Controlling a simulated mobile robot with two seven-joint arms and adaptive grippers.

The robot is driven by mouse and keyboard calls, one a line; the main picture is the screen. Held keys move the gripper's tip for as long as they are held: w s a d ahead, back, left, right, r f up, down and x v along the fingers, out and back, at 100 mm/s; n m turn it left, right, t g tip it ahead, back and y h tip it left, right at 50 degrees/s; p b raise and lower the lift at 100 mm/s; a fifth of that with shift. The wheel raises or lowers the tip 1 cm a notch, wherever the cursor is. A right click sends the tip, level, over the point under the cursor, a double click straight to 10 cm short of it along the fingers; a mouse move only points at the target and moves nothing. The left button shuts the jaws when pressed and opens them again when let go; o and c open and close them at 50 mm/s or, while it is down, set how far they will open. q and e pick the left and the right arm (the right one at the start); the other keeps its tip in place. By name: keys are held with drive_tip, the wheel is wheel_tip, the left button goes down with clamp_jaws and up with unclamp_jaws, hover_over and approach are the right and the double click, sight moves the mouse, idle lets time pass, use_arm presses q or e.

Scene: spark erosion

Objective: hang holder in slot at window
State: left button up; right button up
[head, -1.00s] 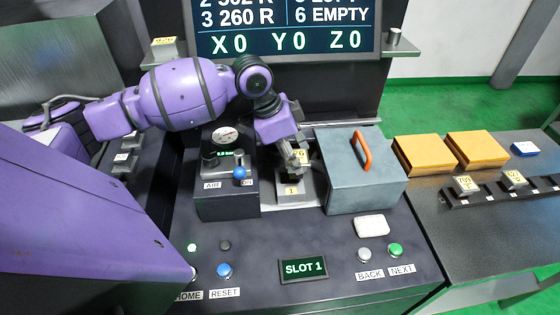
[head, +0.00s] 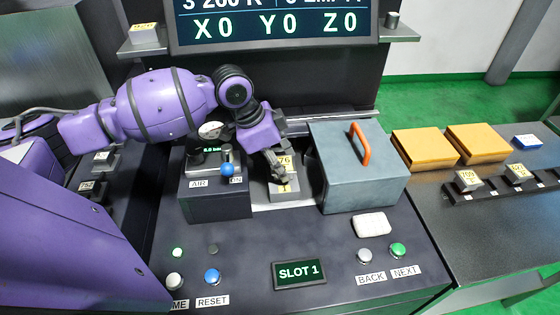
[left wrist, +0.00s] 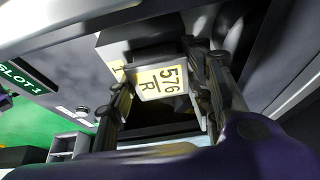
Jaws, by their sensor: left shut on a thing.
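The holder (left wrist: 158,80) is a small block with a yellow label reading 576 R. It sits between the two fingers of my left gripper (left wrist: 165,92) in the left wrist view, and the gripper is shut on it. In the head view the left gripper (head: 277,166) is at the window, between the air box and the grey-blue box, and hides part of the holder (head: 286,160). Just below is the slot block (head: 284,190) with a yellow label 1; whether the holder is seated in it I cannot tell. My right gripper is out of view.
The grey-blue box (head: 358,180) with an orange handle stands close on the right. The air box (head: 214,192) with gauge and blue-knobbed lever is close on the left. The panel in front has buttons and a SLOT 1 display (head: 299,273). A white block (head: 371,225) lies at right.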

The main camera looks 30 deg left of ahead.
use_arm(q)
drive_tip(key=shift+s+f, duration=0.2)
drive_tip(key=shift+f, duration=0.25)
drive_tip(key=o, duration=1.2)
drive_tip(key=shift+f, duration=0.1)
drive_tip(key=shift+c, duration=0.2)
drive_tip(key=o, duration=0.4)
drive_tip(key=shift+f, duration=0.1)
drive_tip(key=shift+r, duration=0.45)
drive_tip(key=v, duration=1.2)
drive_tip(key=shift+w+r+p, duration=0.2)
drive_tip(key=shift+r+p, duration=0.15)
drive_tip(key=shift+p, duration=0.1)
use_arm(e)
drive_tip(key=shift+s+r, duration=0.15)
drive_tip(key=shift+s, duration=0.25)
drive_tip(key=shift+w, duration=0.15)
